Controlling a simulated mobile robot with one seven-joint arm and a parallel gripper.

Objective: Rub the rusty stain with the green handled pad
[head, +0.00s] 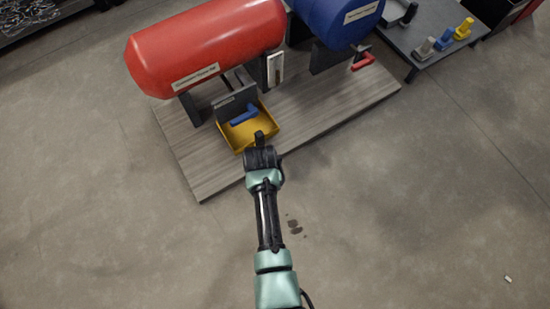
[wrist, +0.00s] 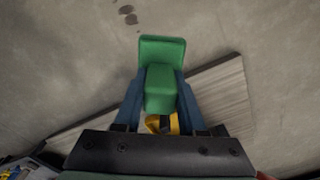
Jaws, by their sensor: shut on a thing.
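My gripper (head: 260,142) is over the near edge of the yellow tray in the head view. In the wrist view my gripper (wrist: 160,88) has its two bluish fingers shut on the handle of the green handled pad (wrist: 162,50). The pad's green block shows beyond the fingertips. In the head view I cannot make out the pad. Several dark brownish spots (head: 294,227) mark the bare floor to the right of my arm. They also show in the wrist view (wrist: 128,14), apart from the pad. I cannot tell whether they look rusty.
The yellow tray (head: 266,134) stands on a wooden platform (head: 205,176) and holds a blue-handled thing (head: 243,116). A red tank (head: 205,45) and a blue tank (head: 335,22) stand behind. A grey table (head: 420,40) is at the upper right. The near floor is mostly clear.

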